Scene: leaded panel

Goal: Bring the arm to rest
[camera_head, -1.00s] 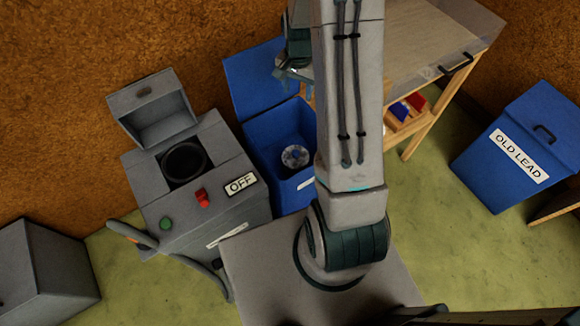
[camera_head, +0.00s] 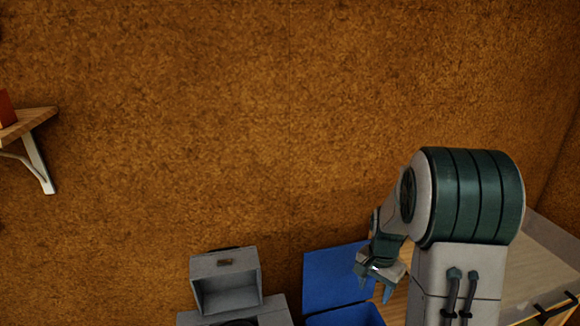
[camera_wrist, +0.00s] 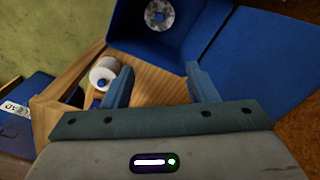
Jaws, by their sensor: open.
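My arm rises at the right of the head view, with its dark-ringed elbow (camera_head: 470,195) above the upright link and the forearm bent down to the left. My gripper (camera_head: 374,281) hangs in front of the open blue bin and points downward. In the wrist view my gripper (camera_wrist: 158,80) has its two blue-grey fingers spread apart, with nothing between them. Both fingers appear over a wooden surface beside the blue bin (camera_wrist: 190,50). I cannot tell how high they are above it.
The open grey machine (camera_head: 225,265) stands at bottom centre, left of the blue bin's lid (camera_head: 335,272). A wooden bench (camera_head: 535,265) is at right, a wall shelf (camera_head: 30,122) at left. The wrist view shows a disc-shaped item (camera_wrist: 159,14) in the bin and a white spool (camera_wrist: 104,73).

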